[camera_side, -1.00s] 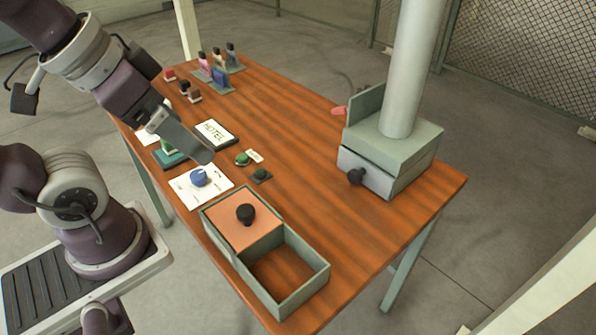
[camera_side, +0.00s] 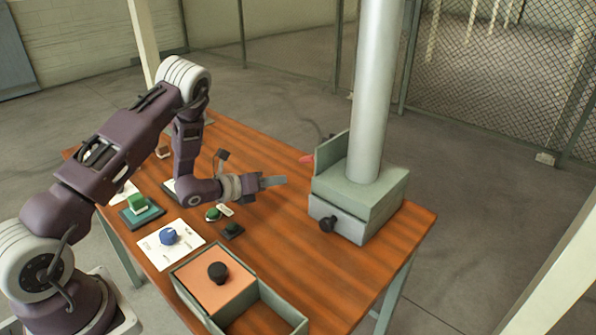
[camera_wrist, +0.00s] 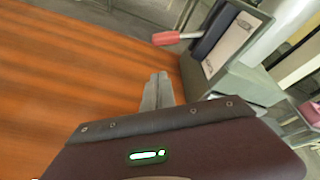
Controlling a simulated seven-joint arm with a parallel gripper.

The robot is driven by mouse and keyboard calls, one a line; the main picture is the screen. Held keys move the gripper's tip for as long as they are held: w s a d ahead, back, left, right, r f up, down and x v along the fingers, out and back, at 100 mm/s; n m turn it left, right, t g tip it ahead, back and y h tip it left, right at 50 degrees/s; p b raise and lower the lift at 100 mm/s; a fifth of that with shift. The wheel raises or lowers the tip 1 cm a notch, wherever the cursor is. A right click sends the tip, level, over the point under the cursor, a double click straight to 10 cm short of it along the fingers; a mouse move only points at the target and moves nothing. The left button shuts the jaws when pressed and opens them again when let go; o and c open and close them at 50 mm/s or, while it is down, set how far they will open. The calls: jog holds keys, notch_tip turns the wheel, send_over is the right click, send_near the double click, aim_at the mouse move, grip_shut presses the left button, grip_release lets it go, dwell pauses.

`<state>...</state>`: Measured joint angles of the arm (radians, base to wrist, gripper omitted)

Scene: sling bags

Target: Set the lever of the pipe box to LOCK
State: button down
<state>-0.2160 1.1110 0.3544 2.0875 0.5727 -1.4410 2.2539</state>
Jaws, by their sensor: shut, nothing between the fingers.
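The pipe box (camera_side: 362,190) is a grey-green box with a thick pale pipe (camera_side: 373,95) rising from it, at the right of the table in the side view. Its lever has a red-pink handle (camera_side: 306,159) that sticks out to the left of the upright back plate. In the wrist view the red handle (camera_wrist: 166,38) lies beyond the fingers, beside a panel (camera_wrist: 232,42) with a pale label I cannot read. My gripper (camera_side: 283,181) is shut and empty, to the left of the box, apart from the lever. It shows in the wrist view (camera_wrist: 158,78).
A drawer with a black knob (camera_side: 327,225) is on the box's front. An open tray with an orange lid (camera_side: 213,287) sits at the near edge. A blue knob (camera_side: 168,236), green buttons (camera_side: 212,214) and a green block (camera_side: 138,203) lie left. Wood between gripper and box is clear.

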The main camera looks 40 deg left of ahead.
aim_at(304, 192)
jog(key=shift+s+d+f+m+h, duration=0.25)
jog(key=shift+s+f+m+h, duration=0.2)
jog(key=shift+f+m, duration=0.3)
jog(key=x, duration=1)
jog(key=shift+w, duration=0.15)
jog(key=r, duration=0.1)
jog(key=a+r, duration=0.1)
jog(key=shift+a+r, duration=0.6)
jog(key=shift+r, duration=0.2)
jog(key=shift+r, duration=0.1)
